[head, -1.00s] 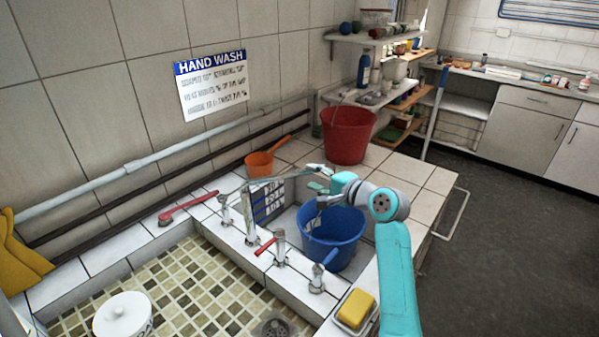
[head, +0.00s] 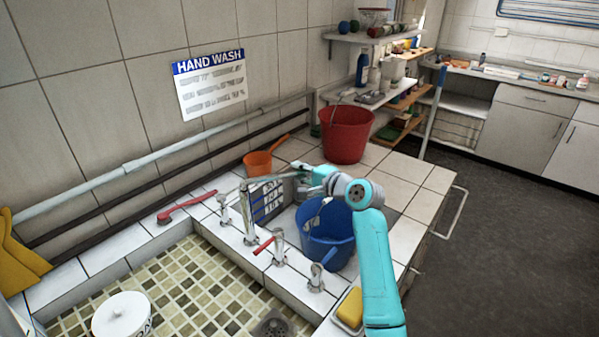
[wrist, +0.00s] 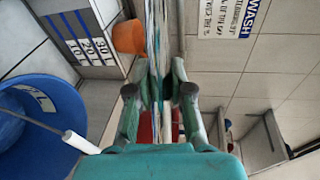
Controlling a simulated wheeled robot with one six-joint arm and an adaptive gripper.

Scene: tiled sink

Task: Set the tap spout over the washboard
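The chrome tap (head: 250,212) stands on the white ledge, its long spout (head: 272,180) running right and slightly up towards my gripper (head: 300,170). In the wrist view my gripper (wrist: 164,88) has its fingers close together with a narrow gap. Pale, pipe-like lines show through that gap, but I cannot tell whether the spout or the wall pipes lie there, nor whether the fingers touch the spout. I cannot make out a washboard for sure. A blue and white panel (head: 267,201) stands below the spout, and the wrist view shows the numbers 10, 20 and 30 on it.
A blue bucket (head: 327,235) stands right of the tap, below my arm. Red and blue tap handles (head: 279,247) stand in front. An orange pan (head: 258,163) and a red bucket (head: 346,135) stand behind. A yellow sponge (head: 350,307) lies beside my arm. The tan-tiled basin is mostly free.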

